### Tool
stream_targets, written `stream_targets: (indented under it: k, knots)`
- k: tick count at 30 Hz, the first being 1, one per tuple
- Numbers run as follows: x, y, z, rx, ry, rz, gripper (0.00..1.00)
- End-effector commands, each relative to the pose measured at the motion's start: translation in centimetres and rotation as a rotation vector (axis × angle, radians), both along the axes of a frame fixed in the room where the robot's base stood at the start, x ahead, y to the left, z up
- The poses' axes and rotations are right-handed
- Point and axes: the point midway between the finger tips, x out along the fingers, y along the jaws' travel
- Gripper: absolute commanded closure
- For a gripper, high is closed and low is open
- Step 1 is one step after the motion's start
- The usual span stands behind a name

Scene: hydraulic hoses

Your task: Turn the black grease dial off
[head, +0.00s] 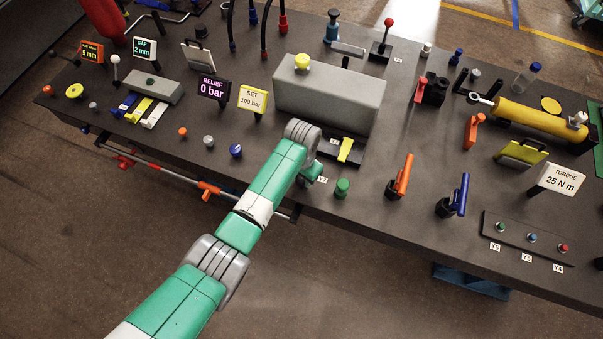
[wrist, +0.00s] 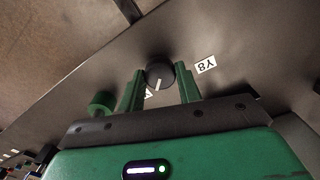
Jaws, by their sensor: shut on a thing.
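A black dial (wrist: 160,72) with a white pointer line sits on the dark bench top in the wrist view. Its line points down in that view, towards a small, partly hidden white mark (wrist: 148,94). My gripper (wrist: 161,80) is around the dial, one green finger on each side, and is shut on it. In the head view my gripper (head: 312,174) is at the front part of the bench, and my arm hides the dial there.
A green knob (wrist: 102,103) stands close left of my gripper in the wrist view; it also shows in the head view (head: 342,188). A grey block (head: 325,98) with a yellow button and a yellow-handled lever (head: 346,148) stand behind. Orange (head: 402,175) and blue (head: 460,195) levers stand to the right.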

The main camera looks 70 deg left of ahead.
Motion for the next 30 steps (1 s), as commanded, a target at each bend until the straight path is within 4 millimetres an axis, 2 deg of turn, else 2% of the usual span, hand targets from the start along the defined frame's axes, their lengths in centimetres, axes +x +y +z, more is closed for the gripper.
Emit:
stream_targets:
  k: [9, 10, 12, 13, 22, 30]
  knots:
    - [0.1, 0.1, 0.1, 0.002, -0.001, -0.001, 0.89]
    - [0.1, 0.1, 0.1, 0.001, -0.002, -0.001, 0.60]
    - [0.1, 0.1, 0.1, 0.001, -0.002, 0.000, 0.46]
    - [0.1, 0.1, 0.1, 0.001, -0.002, 0.000, 0.44]
    - [0.1, 0.0, 0.6, 0.001, -0.002, 0.000, 0.44]
    - [0.1, 0.1, 5.9, 0.002, -0.003, 0.000, 0.44]
